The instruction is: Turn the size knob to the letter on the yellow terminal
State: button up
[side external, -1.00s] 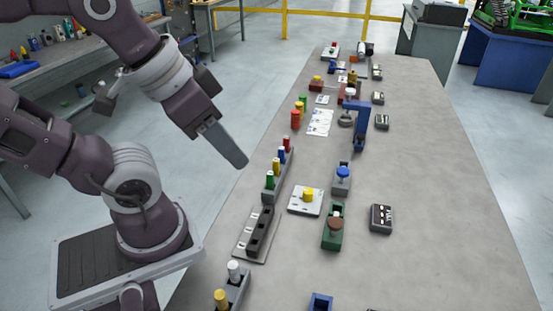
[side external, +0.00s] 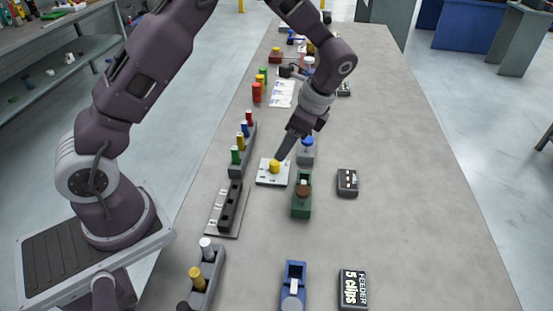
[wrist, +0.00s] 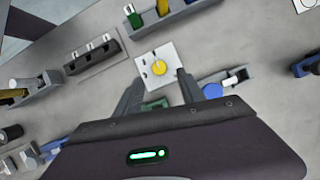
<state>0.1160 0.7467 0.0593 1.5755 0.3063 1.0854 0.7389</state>
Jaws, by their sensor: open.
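The yellow knob (side external: 274,166) sits on a white square plate (side external: 264,181) on the grey table. In the wrist view the knob (wrist: 159,68) shows a light pointer line, and the plate (wrist: 148,78) carries dark marks too small to read. My gripper (side external: 281,158) hangs over the plate with its fingertips close to the knob in the side view. In the wrist view my gripper (wrist: 155,80) has its fingers wide apart, one on each side of the plate, with nothing between them gripped. I cannot make out a yellow terminal or its letter.
A green fixture with a brown knob (side external: 302,187) and a blue-topped grey block (side external: 307,146) stand close to the plate. A rack of coloured pegs (side external: 242,144) and a black slotted block (side external: 229,207) lie to the left. The table's right side is mostly clear.

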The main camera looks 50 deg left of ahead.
aim_at(275, 162)
jog(key=x, duration=0.6)
jog(key=shift+a+f, duration=0.15)
jog(key=shift+f, duration=0.1)
jog(key=shift+c, duration=0.5)
grip_shut()
